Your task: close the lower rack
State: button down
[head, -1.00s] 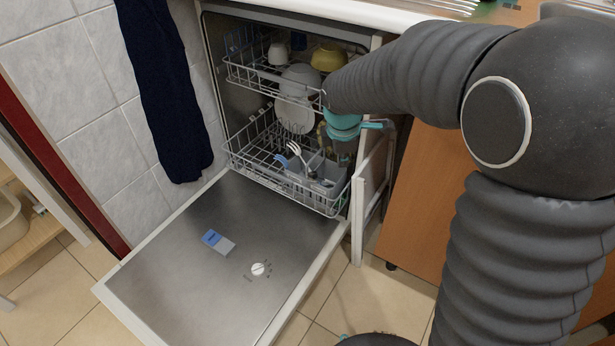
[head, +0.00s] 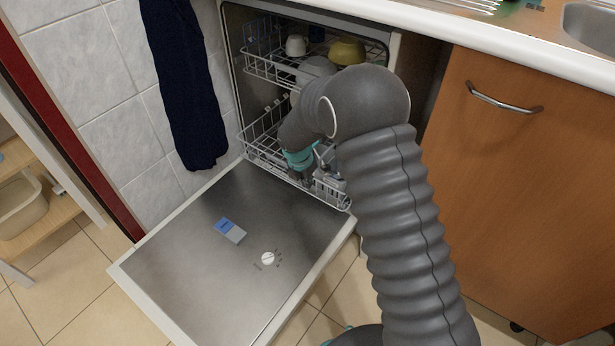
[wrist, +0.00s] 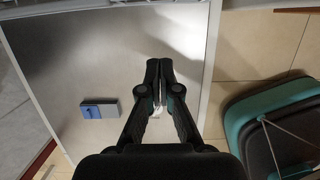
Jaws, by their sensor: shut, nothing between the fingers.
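The lower rack (head: 260,148) is a grey wire basket low in the open dishwasher, its front edge by the inner edge of the lowered door (head: 205,270). A cutlery basket (head: 329,186) stands at its right front. My arm covers much of the rack's middle and right side, so how far out it sits is hard to tell. My gripper (wrist: 158,68) is shut and empty, with the steel door panel behind its fingers in the wrist view. In the head view my teal wrist part is at the rack's front, and my fingertips are hard to make out; contact cannot be told.
The upper rack (head: 268,68) holds a white cup (head: 296,45) and a yellow bowl (head: 347,52). A dark towel (head: 185,90) hangs on the left wall. A wooden cabinet (head: 530,170) stands at right under the counter. Tiled floor is free around the door.

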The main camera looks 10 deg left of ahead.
jog(key=w+d+f, duration=0.2)
jog(key=w+f, duration=0.3)
jog(key=shift+f, duration=0.35)
